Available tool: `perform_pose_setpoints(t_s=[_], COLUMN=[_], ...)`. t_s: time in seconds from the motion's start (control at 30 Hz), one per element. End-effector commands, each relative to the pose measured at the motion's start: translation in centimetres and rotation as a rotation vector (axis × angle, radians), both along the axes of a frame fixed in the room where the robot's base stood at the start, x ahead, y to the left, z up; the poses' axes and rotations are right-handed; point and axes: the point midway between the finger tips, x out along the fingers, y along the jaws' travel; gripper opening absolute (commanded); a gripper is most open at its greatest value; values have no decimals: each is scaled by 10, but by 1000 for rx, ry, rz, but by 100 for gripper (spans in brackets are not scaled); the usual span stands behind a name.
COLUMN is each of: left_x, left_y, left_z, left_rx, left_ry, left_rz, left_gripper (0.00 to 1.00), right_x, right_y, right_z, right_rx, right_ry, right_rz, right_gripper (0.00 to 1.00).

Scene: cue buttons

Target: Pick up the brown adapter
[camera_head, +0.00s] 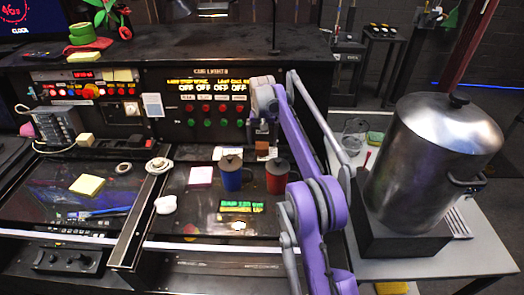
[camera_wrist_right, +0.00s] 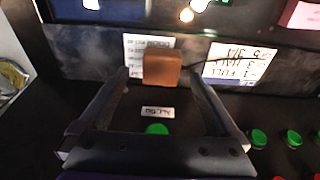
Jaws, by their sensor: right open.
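The brown adapter (camera_wrist_right: 161,69) is a small brown block on the dark panel, in front of white printed labels in the right wrist view. In the head view the adapter (camera_head: 262,146) shows small, just below my right gripper (camera_head: 262,128). My right gripper is open, its two fingers reaching out on either side of the adapter in the wrist view, with visible gaps on both sides. I cannot tell whether the fingertips are level with it in depth. My left gripper is not in view.
A blue mug (camera_head: 231,174) and a red mug (camera_head: 277,177) stand on the desk just below. Green buttons (camera_wrist_right: 258,138) line the panel beside the gripper. A large metal urn (camera_head: 440,150) stands on the right table. A pink-white note (camera_head: 201,175) lies left of the mugs.

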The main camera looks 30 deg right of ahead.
Motion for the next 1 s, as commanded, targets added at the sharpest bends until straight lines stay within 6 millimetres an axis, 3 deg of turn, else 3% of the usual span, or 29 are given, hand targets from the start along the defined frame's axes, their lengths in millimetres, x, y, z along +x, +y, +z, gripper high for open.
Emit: perform_pose_setpoints(t_s=[0.2,0.47,0.57,1.0], left_x=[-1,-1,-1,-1], left_y=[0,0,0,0], left_z=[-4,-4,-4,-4], left_rx=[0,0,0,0], left_ry=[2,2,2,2], left_rz=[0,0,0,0], left_gripper=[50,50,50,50], right_x=[3,3,3,3], right_y=[0,0,0,0], right_z=[-29,-32,-32,-31], right_rx=[0,0,0,0], right_ry=[0,0,0,0], right_rz=[0,0,0,0], right_gripper=[98,98,83,4])
